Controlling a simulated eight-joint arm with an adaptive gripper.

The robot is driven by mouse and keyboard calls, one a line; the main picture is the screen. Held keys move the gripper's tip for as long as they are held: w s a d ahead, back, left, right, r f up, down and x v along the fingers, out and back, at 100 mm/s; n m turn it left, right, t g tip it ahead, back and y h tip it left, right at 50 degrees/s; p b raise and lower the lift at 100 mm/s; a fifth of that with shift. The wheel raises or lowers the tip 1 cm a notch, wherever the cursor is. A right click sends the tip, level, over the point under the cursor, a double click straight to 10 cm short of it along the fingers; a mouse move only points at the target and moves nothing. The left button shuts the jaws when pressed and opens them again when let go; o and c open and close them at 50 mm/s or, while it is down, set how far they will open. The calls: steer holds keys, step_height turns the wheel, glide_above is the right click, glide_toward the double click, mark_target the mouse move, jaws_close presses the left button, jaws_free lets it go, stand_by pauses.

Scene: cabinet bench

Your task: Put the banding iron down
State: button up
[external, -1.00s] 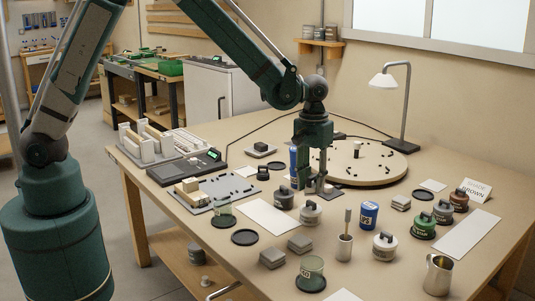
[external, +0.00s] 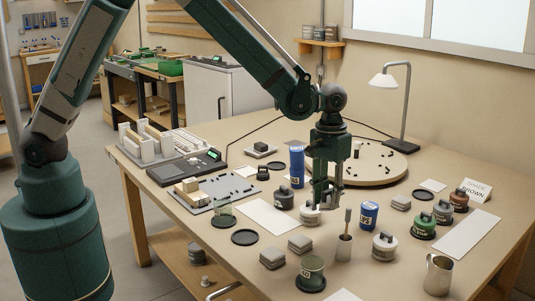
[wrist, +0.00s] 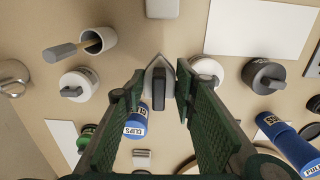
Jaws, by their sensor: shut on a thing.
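The banding iron (wrist: 160,80) has a pale pointed plate and a dark handle. In the wrist view it sits between the two fingertips of my gripper (wrist: 160,88), which is shut on it. In the external view my gripper (external: 326,203) points down over the middle of the bench, in front of the round turntable (external: 385,172). The iron is hard to make out there among the fingers and the white jar (external: 309,216). I cannot tell how high it is above the bench.
A cup with a brush (external: 344,246), a blue clips can (external: 369,214) and a white-lidded jar (external: 385,246) stand close to the right. A dark-lidded jar (external: 284,198) and a tall blue bottle (external: 297,166) stand left. A pale sheet (external: 267,217) lies clear.

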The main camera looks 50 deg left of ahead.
steer(key=b, duration=0.1)
glide_above(325, 235)
steer(key=shift+f, duration=3.05)
steer(key=shift+f, duration=0.1)
steer(key=shift+f+b, duration=0.4)
steer(key=shift+f, duration=1.35)
steer(key=shift+c, duration=0.7)
steer(key=shift+f, duration=0.1)
steer(key=o, duration=1.1)
steer(key=shift+a+r+p, duration=0.2)
steer(key=shift+r+p, duration=0.95)
steer(key=shift+r, duration=4.95)
